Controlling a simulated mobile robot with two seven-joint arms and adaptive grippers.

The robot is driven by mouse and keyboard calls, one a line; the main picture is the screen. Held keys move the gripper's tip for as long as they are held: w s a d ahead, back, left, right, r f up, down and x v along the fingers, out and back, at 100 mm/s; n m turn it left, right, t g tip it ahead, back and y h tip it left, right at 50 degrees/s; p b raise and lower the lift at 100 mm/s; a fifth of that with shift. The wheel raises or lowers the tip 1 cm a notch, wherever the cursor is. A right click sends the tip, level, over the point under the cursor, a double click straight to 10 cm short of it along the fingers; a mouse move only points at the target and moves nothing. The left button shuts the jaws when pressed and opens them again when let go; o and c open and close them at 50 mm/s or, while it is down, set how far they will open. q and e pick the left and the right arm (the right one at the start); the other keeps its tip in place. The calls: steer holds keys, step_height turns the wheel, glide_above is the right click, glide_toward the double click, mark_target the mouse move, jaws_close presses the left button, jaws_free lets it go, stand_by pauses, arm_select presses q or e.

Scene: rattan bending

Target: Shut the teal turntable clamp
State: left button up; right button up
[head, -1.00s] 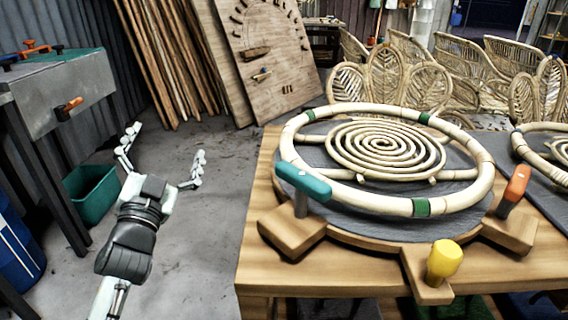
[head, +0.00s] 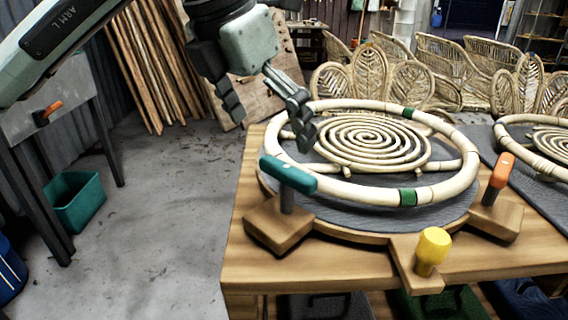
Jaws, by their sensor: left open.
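The teal turntable clamp (head: 288,176) stands at the left front of the round turntable (head: 340,222). Its teal handle lies across a grey post on a wooden block (head: 278,226). A rattan ring (head: 352,193) with a spiral inside lies on the turntable, close behind the clamp. My left gripper (head: 268,122) is open and empty, above and behind the teal handle. One finger hangs over the ring's left edge and the other is out to the left, beyond the table. I cannot tell whether that finger touches the ring. My right gripper is not in view.
An orange-handled clamp (head: 501,172) stands at the turntable's right, and a yellow knob (head: 432,246) at its front. A second rattan ring (head: 505,130) lies at the far right. Wicker chair backs (head: 440,72) stand behind. Floor left of the table is clear near a teal bin (head: 76,205).

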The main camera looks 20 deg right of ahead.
mark_target(285, 167)
arm_select(q)
steer(key=x, duration=0.7)
steer(key=shift+d+f, duration=0.1)
steer(key=shift+f, duration=0.15)
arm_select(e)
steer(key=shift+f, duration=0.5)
arm_select(q)
steer(key=c, duration=0.8)
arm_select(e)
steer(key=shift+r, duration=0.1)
